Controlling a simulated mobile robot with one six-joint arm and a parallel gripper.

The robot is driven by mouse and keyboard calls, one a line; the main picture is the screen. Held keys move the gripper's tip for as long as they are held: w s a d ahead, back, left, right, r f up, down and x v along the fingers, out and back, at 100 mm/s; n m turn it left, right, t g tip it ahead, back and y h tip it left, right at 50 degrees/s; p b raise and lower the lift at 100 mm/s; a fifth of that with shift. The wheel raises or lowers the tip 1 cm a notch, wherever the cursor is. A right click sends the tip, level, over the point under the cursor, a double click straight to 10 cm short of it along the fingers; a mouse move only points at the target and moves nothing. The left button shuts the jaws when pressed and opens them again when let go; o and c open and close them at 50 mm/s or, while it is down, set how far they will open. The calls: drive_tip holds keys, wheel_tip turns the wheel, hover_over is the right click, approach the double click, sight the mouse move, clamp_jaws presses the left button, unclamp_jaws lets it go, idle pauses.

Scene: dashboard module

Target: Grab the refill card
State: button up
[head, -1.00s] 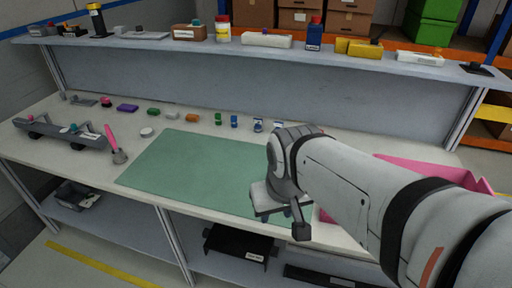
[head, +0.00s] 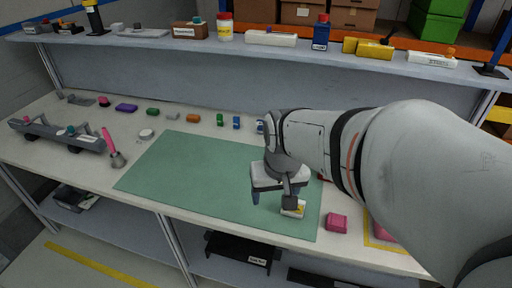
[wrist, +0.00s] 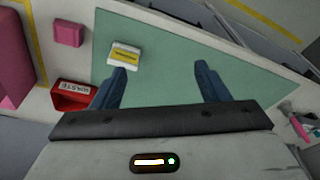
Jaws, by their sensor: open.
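A small white piece with a yellow label (head: 293,209) lies on the front right part of the green mat (head: 190,172). It may be the refill card, but I cannot read its label. It also shows in the wrist view (wrist: 124,53), near the tip of the left finger. My gripper (head: 273,198) is above the right part of the mat, fingers pointing down. In the wrist view my gripper (wrist: 162,67) has its two blue fingers wide apart with nothing between them. The white piece is beyond the left finger, not between the fingers; I cannot tell the height gap.
A pink block (head: 337,222) lies right of the mat; a larger pink thing (wrist: 12,60) is at the left in the wrist view. A red bin labelled WASTE (wrist: 72,96) is near the left finger. Several small items line the bench's back. The mat's middle is clear.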

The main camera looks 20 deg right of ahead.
drive_tip(key=o, duration=0.4)
drive_tip(key=w+d+f+m, duration=0.1)
drive_tip(key=w+d+f, duration=0.1)
drive_tip(key=w+d, duration=0.1)
drive_tip(key=w+d+f+m+g+p, duration=0.1)
drive_tip(key=w+f, duration=0.1)
drive_tip(key=shift+w+d+m, duration=0.1)
drive_tip(key=shift+d+m, duration=0.1)
drive_tip(key=shift+m, duration=0.1)
drive_tip(key=w+d+f+m, duration=0.1)
drive_tip(key=f, duration=0.1)
drive_tip(key=w+d+f+p, duration=0.1)
drive_tip(key=d+f, duration=0.1)
drive_tip(key=w+d+f+m+g, duration=0.1)
drive_tip(key=d+f, duration=0.1)
drive_tip(key=shift+w+d+f+m, duration=0.2)
drive_tip(key=shift+w+f+m, duration=0.05)
drive_tip(key=shift+w+m, duration=0.05)
drive_tip(key=shift+d+f, duration=0.2)
drive_tip(key=shift+f, duration=0.45)
drive_tip(key=shift+s+f+p, duration=0.1)
drive_tip(key=shift+f+p, duration=0.7)
drive_tip(key=shift+f, duration=2.8)
